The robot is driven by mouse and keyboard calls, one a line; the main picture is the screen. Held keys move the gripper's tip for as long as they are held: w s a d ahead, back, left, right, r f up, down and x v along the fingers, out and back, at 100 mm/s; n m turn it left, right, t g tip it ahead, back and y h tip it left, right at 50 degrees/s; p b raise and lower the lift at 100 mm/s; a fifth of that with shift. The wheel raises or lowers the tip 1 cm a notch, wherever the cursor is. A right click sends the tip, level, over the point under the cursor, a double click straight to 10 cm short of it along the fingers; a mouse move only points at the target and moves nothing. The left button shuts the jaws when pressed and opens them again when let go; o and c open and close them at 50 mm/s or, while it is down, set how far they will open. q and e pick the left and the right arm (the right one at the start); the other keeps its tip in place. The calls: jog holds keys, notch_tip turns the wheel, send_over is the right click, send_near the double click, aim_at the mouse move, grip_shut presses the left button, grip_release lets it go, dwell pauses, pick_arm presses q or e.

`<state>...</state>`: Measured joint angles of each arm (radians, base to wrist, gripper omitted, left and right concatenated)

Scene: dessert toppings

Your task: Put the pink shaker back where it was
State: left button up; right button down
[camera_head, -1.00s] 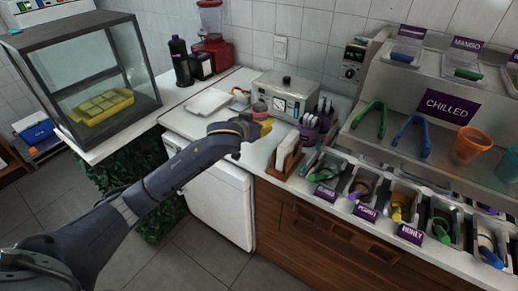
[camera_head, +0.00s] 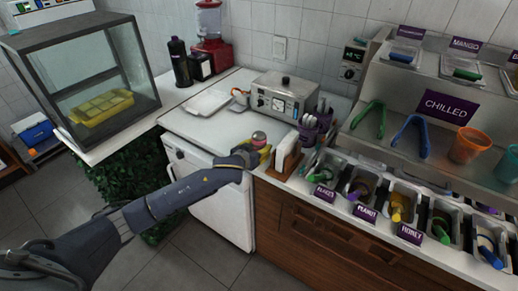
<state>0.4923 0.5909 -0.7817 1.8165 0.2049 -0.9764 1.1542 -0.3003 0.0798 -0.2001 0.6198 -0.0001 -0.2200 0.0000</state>
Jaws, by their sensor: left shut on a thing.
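The pink shaker (camera_head: 258,137) is small, with a pink top, and stands upright at my left gripper. My left gripper (camera_head: 263,151) has yellow fingers and is shut on the shaker, just left of the wooden napkin holder (camera_head: 287,155). The shaker's lower part is hidden by the gripper, so I cannot tell whether it touches the white counter. My right gripper is not in view.
A steel appliance (camera_head: 285,98) stands behind the gripper, with a purple utensil holder (camera_head: 316,128) to its right. Topping bins with labels line the right front. The white counter (camera_head: 215,133) left of the gripper is clear up to a white tray (camera_head: 208,102).

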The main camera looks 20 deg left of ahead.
pick_arm(q)
jog(key=shift+f, duration=0.2)
jog(key=o, duration=1.2)
jog(key=shift+f, duration=0.1)
jog(key=shift+o, duration=0.2)
jog(key=v, duration=1.2)
